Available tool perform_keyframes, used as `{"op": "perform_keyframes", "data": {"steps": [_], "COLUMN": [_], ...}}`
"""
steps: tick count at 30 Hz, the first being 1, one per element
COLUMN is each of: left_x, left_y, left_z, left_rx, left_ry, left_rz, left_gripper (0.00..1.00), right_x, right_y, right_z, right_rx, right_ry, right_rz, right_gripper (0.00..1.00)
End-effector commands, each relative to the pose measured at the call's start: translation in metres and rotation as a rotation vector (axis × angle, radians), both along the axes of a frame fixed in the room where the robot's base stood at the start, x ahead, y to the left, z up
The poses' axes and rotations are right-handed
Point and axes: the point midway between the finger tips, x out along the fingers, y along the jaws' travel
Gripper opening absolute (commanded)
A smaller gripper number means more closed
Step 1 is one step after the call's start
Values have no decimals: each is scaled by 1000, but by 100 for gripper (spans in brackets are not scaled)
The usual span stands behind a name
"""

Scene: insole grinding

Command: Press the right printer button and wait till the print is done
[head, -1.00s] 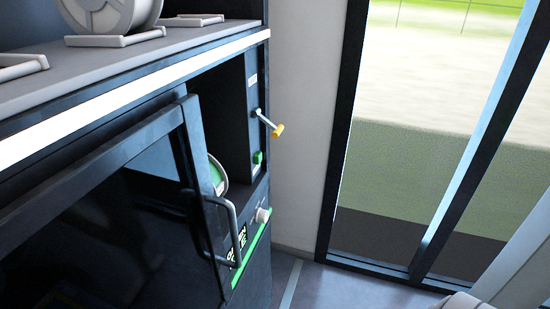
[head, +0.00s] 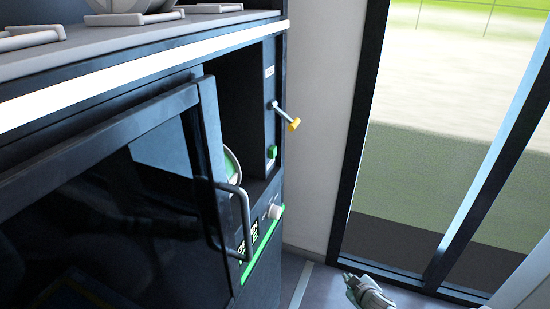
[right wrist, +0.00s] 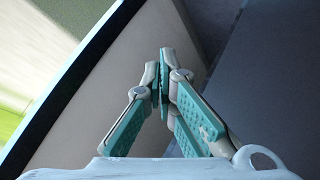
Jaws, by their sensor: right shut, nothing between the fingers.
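The printer (head: 215,160) is a dark cabinet with a large dark door on the left of the head view. A green button (head: 272,152) sits on its right panel, below a lever with a yellow tip (head: 293,125). A white knob (head: 274,212) and a small lit display (head: 247,243) sit lower, beside a green light strip (head: 265,240). My right gripper (head: 351,283) is low in the head view, right of the printer and apart from it. In the right wrist view its fingers (right wrist: 165,75) are together and empty. My left gripper is out of view.
A metal door handle (head: 238,220) sticks out from the printer front. A pale wall (head: 325,120) and a dark-framed glass door (head: 365,130) stand to the right. A spool (head: 130,8) and grey holders (head: 30,37) are on top.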

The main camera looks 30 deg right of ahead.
Motion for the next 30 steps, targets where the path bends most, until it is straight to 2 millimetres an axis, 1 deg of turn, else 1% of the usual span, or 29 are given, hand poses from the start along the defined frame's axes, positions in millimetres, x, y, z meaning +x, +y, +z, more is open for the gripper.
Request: {"op": "perform_keyframes", "data": {"steps": [1, 2, 3, 5, 6, 8, 9, 11, 12, 14, 15, 18, 21, 23, 25, 30], "left_x": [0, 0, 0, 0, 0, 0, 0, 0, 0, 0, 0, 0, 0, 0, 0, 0], "left_y": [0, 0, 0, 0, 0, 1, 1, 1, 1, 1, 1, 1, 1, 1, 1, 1], "left_z": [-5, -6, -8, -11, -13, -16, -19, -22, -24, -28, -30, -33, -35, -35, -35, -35], "left_rx": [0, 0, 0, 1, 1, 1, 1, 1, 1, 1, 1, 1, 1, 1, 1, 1], "left_ry": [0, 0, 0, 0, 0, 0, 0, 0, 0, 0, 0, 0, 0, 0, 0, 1], "left_rz": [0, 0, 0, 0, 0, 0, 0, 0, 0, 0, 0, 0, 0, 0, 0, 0], "left_gripper": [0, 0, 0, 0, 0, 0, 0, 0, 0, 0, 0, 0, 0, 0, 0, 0], "right_x": [19, 30, 44, 64, 77, 95, 106, 121, 129, 139, 144, 151, 153, 153, 153, 153], "right_y": [-9, -13, -18, -22, -24, -25, -23, -18, -14, -4, 4, 22, 36, 40, 42, 42], "right_z": [21, 36, 56, 87, 109, 143, 167, 204, 229, 265, 287, 330, 356, 364, 368, 369], "right_rx": [-33, -52, -79, -117, -142, -181, -208, -246, -272, -308, -329, -368, -390, -398, -400, -400], "right_ry": [-46, -75, -115, -174, -215, -277, -320, -388, -431, -496, -537, -619, -669, -683, -691, -691], "right_rz": [19, 31, 47, 72, 89, 120, 141, 177, 202, 240, 266, 318, 354, 365, 369, 369], "right_gripper": [0, 0, 0, 0, 0, 0, 0, 0, 0, 0, 0, 0, 0, 0, 0, 0]}}
